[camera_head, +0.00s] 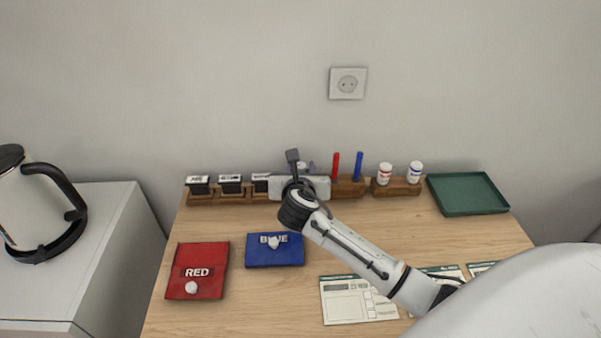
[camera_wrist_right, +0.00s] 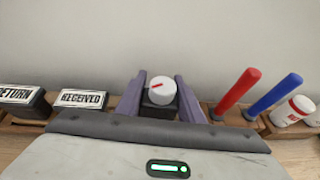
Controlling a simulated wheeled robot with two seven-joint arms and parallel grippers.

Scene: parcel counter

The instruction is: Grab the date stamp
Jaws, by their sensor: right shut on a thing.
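The date stamp (camera_wrist_right: 160,95) has a black body and a round white knob with a red mark. It stands upright at the wooden rack (camera_head: 236,198) along the back of the table. My right gripper (camera_wrist_right: 160,97) is shut on it, with one purple finger on each side. In the head view my right gripper (camera_head: 306,167) reaches over the rack, and my own wrist hides most of the stamp. The stamp's lower end is hidden, so I cannot tell whether it touches the rack. My left gripper is not in view.
Several black stamps (camera_head: 230,183) stand left of my gripper. A red marker (camera_head: 335,165), a blue marker (camera_head: 358,166) and two white bottles (camera_head: 385,173) stand right.

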